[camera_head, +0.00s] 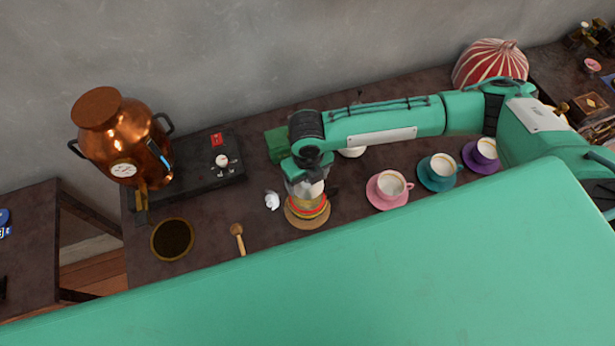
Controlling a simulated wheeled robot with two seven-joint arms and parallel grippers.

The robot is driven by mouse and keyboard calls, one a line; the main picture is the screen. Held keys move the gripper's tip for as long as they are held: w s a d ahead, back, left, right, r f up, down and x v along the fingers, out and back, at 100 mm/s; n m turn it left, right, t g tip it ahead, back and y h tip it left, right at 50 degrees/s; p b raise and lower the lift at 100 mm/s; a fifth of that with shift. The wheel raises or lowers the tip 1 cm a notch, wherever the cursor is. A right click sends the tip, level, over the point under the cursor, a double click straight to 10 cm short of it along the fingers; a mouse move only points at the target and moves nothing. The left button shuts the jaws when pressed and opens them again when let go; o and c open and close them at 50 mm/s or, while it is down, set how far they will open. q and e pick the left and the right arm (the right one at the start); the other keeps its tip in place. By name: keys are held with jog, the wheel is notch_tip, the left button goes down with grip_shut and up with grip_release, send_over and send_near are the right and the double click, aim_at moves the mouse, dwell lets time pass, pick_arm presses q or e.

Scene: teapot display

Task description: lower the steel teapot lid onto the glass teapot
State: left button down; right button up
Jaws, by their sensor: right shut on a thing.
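My right gripper (304,180) reaches down from the green arm and is shut on the steel lid (314,189), which shows only as a small pale metal patch under the jaws. Directly below is the glass teapot (308,208), with amber and red tones. It stands on a round tan mat (293,218). The gripper hides most of the lid and the teapot's top, so I cannot tell whether the lid touches the rim. My left gripper is not in view.
Pink (390,185), teal (441,167) and purple (484,152) cups on saucers stand to the right. A small white object (272,200) and a wooden spoon (238,236) lie left of the teapot. A copper urn (125,140) and a dark bowl (172,240) are farther left.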

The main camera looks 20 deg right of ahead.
jog(key=shift+f, duration=0.1)
jog(key=shift+f+b, duration=0.7)
jog(key=shift+f, duration=0.65)
jog(key=shift+p, duration=0.4)
jog(key=shift+f, duration=0.15)
jog(key=shift+f+b, duration=0.5)
jog(key=shift+f, duration=0.5)
